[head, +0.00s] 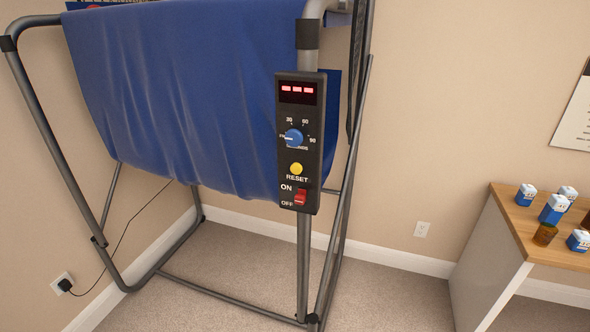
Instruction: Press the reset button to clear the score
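A black control panel (285,194) is fixed on the front right post of a basketball arcade frame in the head view. The round yellow reset button (296,169) sits in its lower half, above the word RESET. The red score display (298,89) at the top is lit and shows three short dashes. A blue dial (293,138) sits between display and button, and a red ON/OFF switch (300,197) is at the bottom. Nothing covers the panel. Neither of my grippers is in view.
Grey metal tubes (304,265) and a blue cloth (180,100) surround the panel. A wooden-topped counter (510,205) with small blue-and-white boxes (554,209) stands at the right. Carpet (400,295) is open between them. A black cord runs to a left wall outlet (62,283).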

